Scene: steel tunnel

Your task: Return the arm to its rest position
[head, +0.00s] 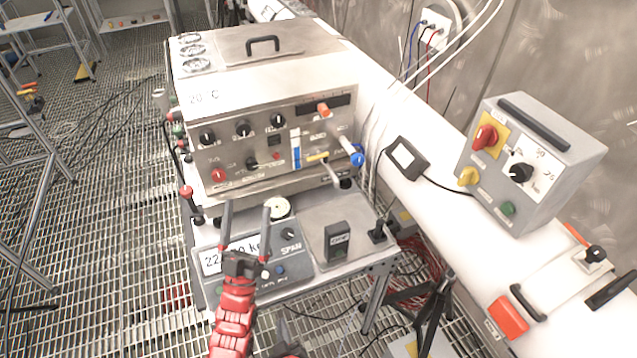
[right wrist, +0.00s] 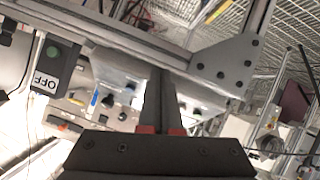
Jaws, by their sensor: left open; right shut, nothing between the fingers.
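My left gripper (head: 247,205) is at the end of the red arm in the lower middle of the head view. Its two dark fingers stand apart with nothing between them. They overlap the front of the cart and the panel marked SPAN (head: 290,248); I cannot tell the gap to it. My right gripper (right wrist: 160,75) shows in the right wrist view, with its dark fingers together and nothing held. A dark part low in the head view, right of the red arm, may belong to it.
A steel instrument box (head: 275,140) with knobs stands on the cart. A white pipe (head: 430,190) runs along the right, bearing a grey control box (head: 530,165). In the right wrist view, a metal frame (right wrist: 225,70) is close to the fingers. Open grating (head: 110,220) lies left.

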